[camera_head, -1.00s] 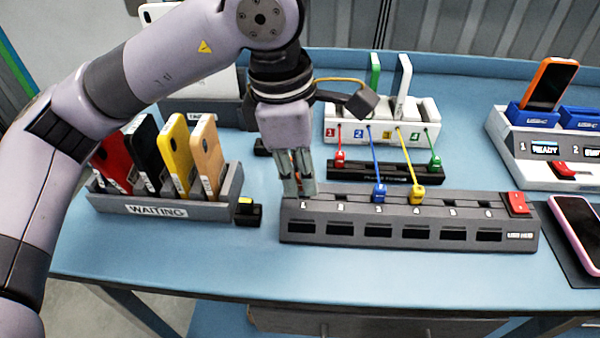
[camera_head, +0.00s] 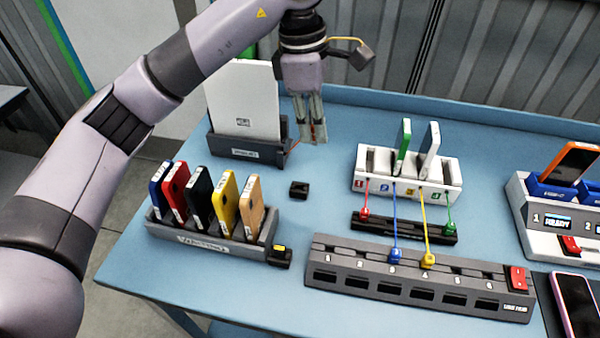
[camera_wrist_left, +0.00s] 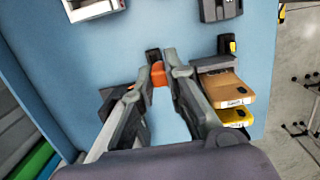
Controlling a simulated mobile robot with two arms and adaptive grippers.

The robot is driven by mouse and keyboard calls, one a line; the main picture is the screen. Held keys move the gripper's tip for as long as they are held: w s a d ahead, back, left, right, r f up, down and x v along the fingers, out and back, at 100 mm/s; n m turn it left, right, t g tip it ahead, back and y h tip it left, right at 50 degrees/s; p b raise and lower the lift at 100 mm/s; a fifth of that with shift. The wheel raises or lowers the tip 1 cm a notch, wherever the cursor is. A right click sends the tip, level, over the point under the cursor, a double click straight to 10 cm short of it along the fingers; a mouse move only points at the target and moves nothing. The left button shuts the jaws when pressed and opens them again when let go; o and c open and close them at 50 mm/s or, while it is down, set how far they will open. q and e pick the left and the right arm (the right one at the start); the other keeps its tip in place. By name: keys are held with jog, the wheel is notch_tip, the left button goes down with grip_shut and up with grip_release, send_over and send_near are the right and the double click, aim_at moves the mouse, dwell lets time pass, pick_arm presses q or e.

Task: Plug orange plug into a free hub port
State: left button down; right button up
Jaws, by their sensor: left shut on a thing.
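My left gripper (camera_head: 313,138) is above the back of the table, beside the white tablet's stand. In the left wrist view its fingers (camera_wrist_left: 159,72) are shut on the orange plug (camera_wrist_left: 158,74), of which a small block shows between the tips. In the head view the fingers mostly hide the plug. The grey hub (camera_head: 334,279) lies at the front right, apart from the gripper. Its ports are numbered. A blue plug (camera_head: 395,256) sits at port 3 and a yellow plug (camera_head: 428,260) at port 4. The other ports look empty. My right gripper is out of view.
A white dock (camera_head: 408,192) and a black strip (camera_head: 400,228) with cabled plugs stand behind the hub. A grey rack (camera_head: 210,243) holds several phones at left. A small black block (camera_head: 299,190) sits mid-table. The white tablet (camera_head: 243,100) stands behind.

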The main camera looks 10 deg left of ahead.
pick_arm(q)
jog(key=w+a+r+p, duration=0.2)
jog(key=w+a+r, duration=0.1)
jog(key=p, duration=0.4)
send_over(299, 190)
jog(key=f, duration=1.5)
jog(key=shift+w+a+f, duration=0.15)
jog(key=shift+w, duration=0.25)
notch_tip(299, 190, down, 5)
jog(key=shift+r, duration=0.1)
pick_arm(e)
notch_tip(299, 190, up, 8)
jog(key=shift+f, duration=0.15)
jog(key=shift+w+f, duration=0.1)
pick_arm(q)
jog(key=shift+f, duration=0.25)
jog(key=c, duration=2.1)
grip_release()
jog(key=o, duration=0.5)
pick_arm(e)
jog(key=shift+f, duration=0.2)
